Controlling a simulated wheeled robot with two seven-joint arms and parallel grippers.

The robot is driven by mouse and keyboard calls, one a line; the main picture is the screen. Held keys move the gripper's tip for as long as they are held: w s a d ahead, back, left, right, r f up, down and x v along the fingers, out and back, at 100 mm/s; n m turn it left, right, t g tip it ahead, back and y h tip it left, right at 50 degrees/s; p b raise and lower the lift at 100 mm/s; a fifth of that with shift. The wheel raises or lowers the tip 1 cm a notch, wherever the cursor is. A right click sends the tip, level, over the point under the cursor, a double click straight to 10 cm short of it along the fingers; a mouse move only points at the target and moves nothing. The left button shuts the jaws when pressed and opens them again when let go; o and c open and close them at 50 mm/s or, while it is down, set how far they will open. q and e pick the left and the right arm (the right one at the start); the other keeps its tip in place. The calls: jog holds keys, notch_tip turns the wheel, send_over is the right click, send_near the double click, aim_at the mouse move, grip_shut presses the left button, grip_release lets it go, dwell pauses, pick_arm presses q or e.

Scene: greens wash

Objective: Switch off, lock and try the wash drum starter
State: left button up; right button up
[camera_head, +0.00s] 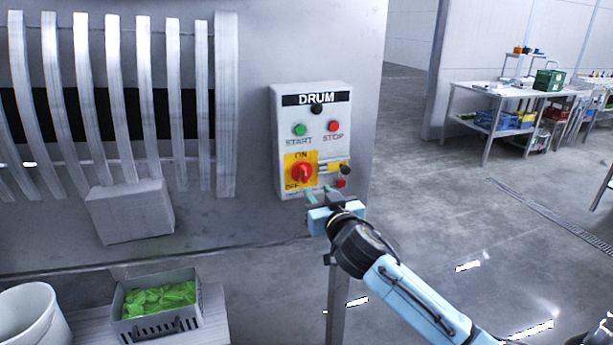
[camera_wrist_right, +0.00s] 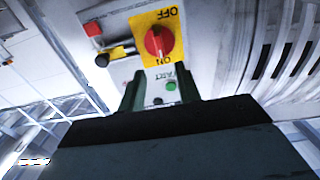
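The grey DRUM starter box (camera_head: 283,142) is on the machine's side wall. It has a green START button (camera_head: 299,129), a red STOP button (camera_head: 333,126) and a red rotary switch (camera_head: 301,173) on a yellow ON/OFF plate. In the right wrist view the switch (camera_wrist_right: 159,41) appears inverted, its handle roughly in line with ON. Beside it are a yellow-and-black piece with a black round end (camera_head: 345,169) and a small red block (camera_head: 341,183); I cannot tell which is a lock. My right gripper (camera_head: 322,193) is open and empty, just below the box's lower edge. My left gripper is out of view.
A ribbed drum (camera_head: 110,100) fills the left, with a grey block (camera_head: 130,212) below. A crate of greens (camera_head: 122,328) and a white bucket (camera_head: 30,320) stand lower left. Worktables (camera_head: 470,88) are at back right. The floor right of the machine is mostly clear.

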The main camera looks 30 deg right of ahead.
aim_at(306, 176)
jog(key=x, duration=0.9)
jog(key=shift+w, duration=0.3)
grip_shut()
